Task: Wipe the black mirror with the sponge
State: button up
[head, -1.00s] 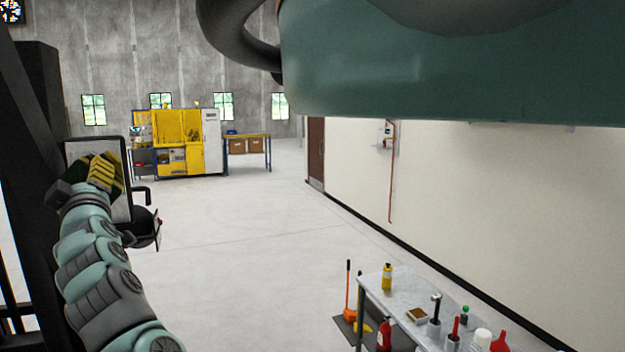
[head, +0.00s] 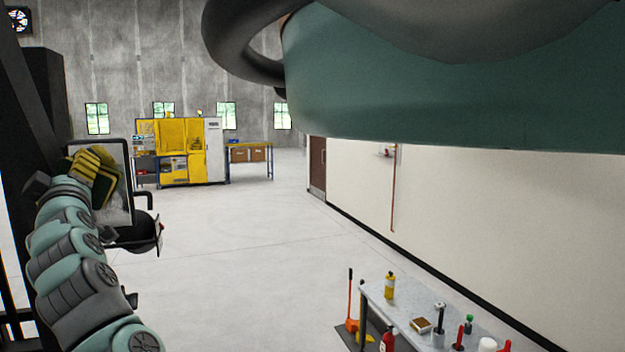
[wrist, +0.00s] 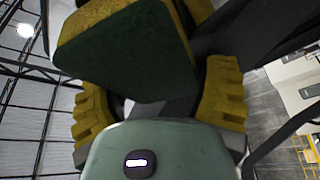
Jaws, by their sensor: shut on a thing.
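The black mirror (head: 121,207) is at the left of the head view, a dark-framed upright panel with a greyish, cloudy surface. My gripper (head: 95,168) is in front of its left and middle part and hides some of it. In the wrist view, my gripper's yellow fingers (wrist: 158,105) are shut on the sponge (wrist: 125,58), which has a dark green face and yellow sides. Whether the sponge touches the mirror cannot be told.
A dark rounded part (head: 135,235) juts out below the mirror. A table (head: 385,297) with bottles and tools stands at the lower right along the white wall (head: 480,220). A yellow machine (head: 182,150) is at the back. The middle floor is clear.

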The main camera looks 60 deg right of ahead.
aim_at(112, 179)
jog(key=shift+s+d+p, duration=0.5)
jog(key=shift+d+p, duration=0.05)
jog(key=shift+d, duration=0.15)
jog(key=shift+s+d+p, duration=0.5)
jog(key=shift+d, duration=0.15)
jog(key=shift+s+d+r+p, duration=0.15)
jog(key=shift+s+d+p, duration=0.3)
jog(key=shift+d+p, duration=0.45)
jog(key=shift+c, duration=0.2)
jog(key=shift+s+d+p, duration=0.5)
jog(key=shift+d+p, duration=0.3)
jog(key=shift+p, duration=0.2)
jog(key=shift+f, duration=0.2)
jog(key=shift+a, duration=0.1)
jog(key=b+v, duration=0.1)
jog(key=b, duration=0.1)
jog(key=shift+s+a+b, duration=0.3)
jog(key=shift+s, duration=0.05)
jog(key=shift+s+a+r+b, duration=0.1)
jog(key=shift+s+a+b, duration=0.2)
jog(key=shift+s+a, duration=0.4)
jog(key=shift+s+a+r+b, duration=0.1)
jog(key=shift+s+a+b, duration=0.25)
jog(key=shift+s, duration=0.6)
jog(key=shift+a, duration=0.1)
jog(key=shift+s, duration=0.1)
